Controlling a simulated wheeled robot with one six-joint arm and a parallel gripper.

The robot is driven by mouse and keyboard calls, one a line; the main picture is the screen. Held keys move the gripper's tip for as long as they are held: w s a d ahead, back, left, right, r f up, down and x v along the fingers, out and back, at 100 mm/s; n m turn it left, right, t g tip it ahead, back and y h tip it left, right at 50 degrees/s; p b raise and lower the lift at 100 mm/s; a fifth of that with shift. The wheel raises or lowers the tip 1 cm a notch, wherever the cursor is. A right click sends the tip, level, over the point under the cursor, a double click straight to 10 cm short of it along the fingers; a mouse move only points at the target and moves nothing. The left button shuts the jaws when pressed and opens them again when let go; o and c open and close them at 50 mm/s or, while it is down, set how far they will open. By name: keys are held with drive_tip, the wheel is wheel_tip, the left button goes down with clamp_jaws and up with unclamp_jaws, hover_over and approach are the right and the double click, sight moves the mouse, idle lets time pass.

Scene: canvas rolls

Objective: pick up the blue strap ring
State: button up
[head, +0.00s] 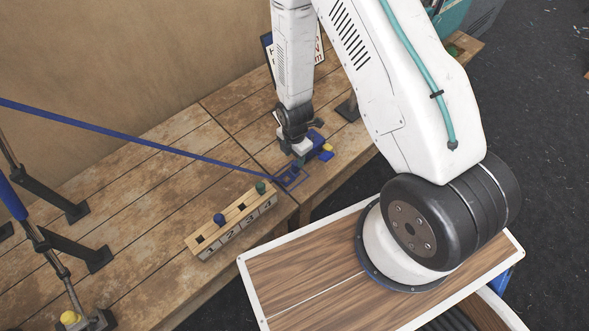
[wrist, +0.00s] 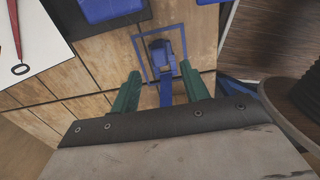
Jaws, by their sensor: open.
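The blue strap ring (head: 289,176) lies on the wooden table inside a blue square outline, at the end of a long blue strap (head: 130,138) coming from the left. In the wrist view the ring (wrist: 159,46) is near the top middle, with the strap (wrist: 165,92) running down between my fingers. My gripper (head: 300,153) points down just above and behind the ring. In the wrist view its two green fingers (wrist: 159,72) are apart, either side of the strap, with nothing clamped. The ring lies slightly beyond the fingertips; the exact height gap is unclear.
A numbered block (head: 232,222) with a blue peg and a green peg stands in front of the ring. A blue object with yellow parts (head: 318,148) is close behind my gripper. Metal posts with black feet (head: 97,256) stand left. Bare planks lie under the strap.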

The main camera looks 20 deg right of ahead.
sight(294, 164)
wheel_tip(294, 164, down, 7)
idle(0.4)
clamp_jaws()
